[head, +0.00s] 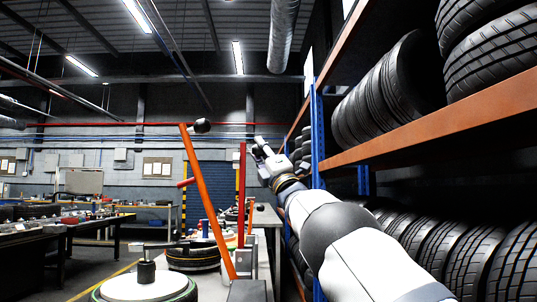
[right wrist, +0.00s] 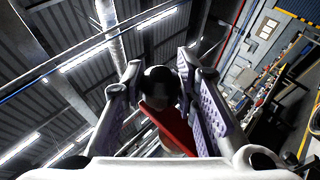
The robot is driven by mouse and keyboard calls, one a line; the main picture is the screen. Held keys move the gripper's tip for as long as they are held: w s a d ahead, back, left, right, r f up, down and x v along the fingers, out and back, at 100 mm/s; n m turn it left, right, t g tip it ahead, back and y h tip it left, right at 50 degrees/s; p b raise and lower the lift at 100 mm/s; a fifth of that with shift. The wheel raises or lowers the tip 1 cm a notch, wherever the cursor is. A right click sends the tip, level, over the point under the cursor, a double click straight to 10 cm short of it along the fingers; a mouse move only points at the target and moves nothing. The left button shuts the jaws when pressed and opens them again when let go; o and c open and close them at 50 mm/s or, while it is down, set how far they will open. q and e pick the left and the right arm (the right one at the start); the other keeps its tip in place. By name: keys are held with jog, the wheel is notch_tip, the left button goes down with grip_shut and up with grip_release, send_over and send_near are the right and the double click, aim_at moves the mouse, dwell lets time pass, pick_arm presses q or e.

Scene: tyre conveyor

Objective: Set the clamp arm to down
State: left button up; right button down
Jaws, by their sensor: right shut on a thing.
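A red bar (head: 241,196), which looks like the clamp arm, stands nearly upright in the middle of the head view. My right gripper (head: 258,147) is at the upper end of this bar, on its right side. In the right wrist view, a black knob (right wrist: 160,80) at the end of a red bar (right wrist: 172,126) lies between the pads of my right gripper (right wrist: 160,66). The gripper is shut on the knob. In the head view the gripper hides the knob. My left gripper is not in view.
A tilted orange bar (head: 207,200) with a black knob (head: 200,126) stands left of the red bar. A round wheel plate (head: 135,289) is at the lower front, with a tyre (head: 193,259) behind it. A tyre rack (head: 430,143) stands close on the right.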

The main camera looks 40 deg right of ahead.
jog(key=w+a+n+g+y, duration=0.1)
jog(key=w+a+n+y, duration=0.2)
jog(key=w+a, duration=0.4)
jog(key=shift+w+a+f+n+y, duration=0.2)
jog(key=shift+w+a+n+y, duration=0.2)
jog(key=shift+a+n, duration=0.6)
jog(key=shift+a, duration=0.15)
jog(key=c, duration=1.3)
grip_release()
jog(key=shift+s, duration=0.1)
jog(key=shift+m, duration=0.3)
jog(key=s, duration=0.4)
jog(key=s+f, duration=0.1)
jog(key=s, duration=0.9)
jog(key=shift+s+a+f, duration=0.2)
jog(key=shift+s+f, duration=0.05)
jog(key=shift+f, duration=0.05)
